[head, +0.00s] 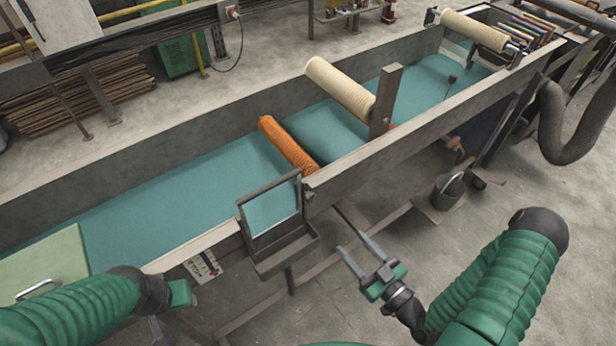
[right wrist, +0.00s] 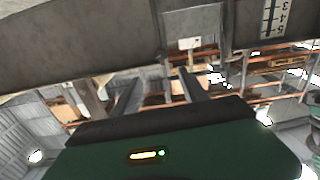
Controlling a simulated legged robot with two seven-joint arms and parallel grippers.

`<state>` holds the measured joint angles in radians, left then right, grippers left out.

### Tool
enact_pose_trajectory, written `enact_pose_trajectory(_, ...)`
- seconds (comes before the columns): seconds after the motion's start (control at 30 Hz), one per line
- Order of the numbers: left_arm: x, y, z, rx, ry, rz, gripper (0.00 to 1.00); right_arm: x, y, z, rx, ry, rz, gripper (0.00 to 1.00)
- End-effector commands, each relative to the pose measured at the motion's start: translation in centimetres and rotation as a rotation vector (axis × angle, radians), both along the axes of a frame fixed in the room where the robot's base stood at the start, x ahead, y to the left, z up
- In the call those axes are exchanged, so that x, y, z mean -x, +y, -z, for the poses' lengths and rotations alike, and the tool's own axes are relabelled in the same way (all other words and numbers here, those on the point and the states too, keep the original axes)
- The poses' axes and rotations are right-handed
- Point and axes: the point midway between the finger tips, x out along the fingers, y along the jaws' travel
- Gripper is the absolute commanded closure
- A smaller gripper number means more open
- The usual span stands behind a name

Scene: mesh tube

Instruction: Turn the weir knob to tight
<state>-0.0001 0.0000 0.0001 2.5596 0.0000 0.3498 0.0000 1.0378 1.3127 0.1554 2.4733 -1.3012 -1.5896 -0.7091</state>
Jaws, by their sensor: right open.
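A framed weir panel with a small grey box (head: 283,250) below it hangs on the near wall of the long trough. I cannot make out a knob on it. My right gripper (head: 352,242) is open and empty, to the right of the box and apart from it. In the right wrist view, its two fingers (right wrist: 158,85) stand apart with nothing between them. A white number scale (right wrist: 273,18) shows at the upper right there. My left arm comes in at the lower left; its green wrist part shows, but its fingers are mostly hidden.
The trough (head: 390,140) holds a teal surface, an orange mesh tube (head: 288,145) and a cream roller (head: 340,88). A pale green board (head: 45,264) lies at left. A printed card (head: 203,267) is below the near rim.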

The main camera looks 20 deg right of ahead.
Motion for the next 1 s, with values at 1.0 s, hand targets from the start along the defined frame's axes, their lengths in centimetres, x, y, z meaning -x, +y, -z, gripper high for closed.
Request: enact_pose_trajectory(1.0, 0.0, 0.0, -1.8, 0.000, 0.001, 0.000, 0.64, -15.8, 5.4, 0.5, 0.002, 0.000, -0.002, 0.48)
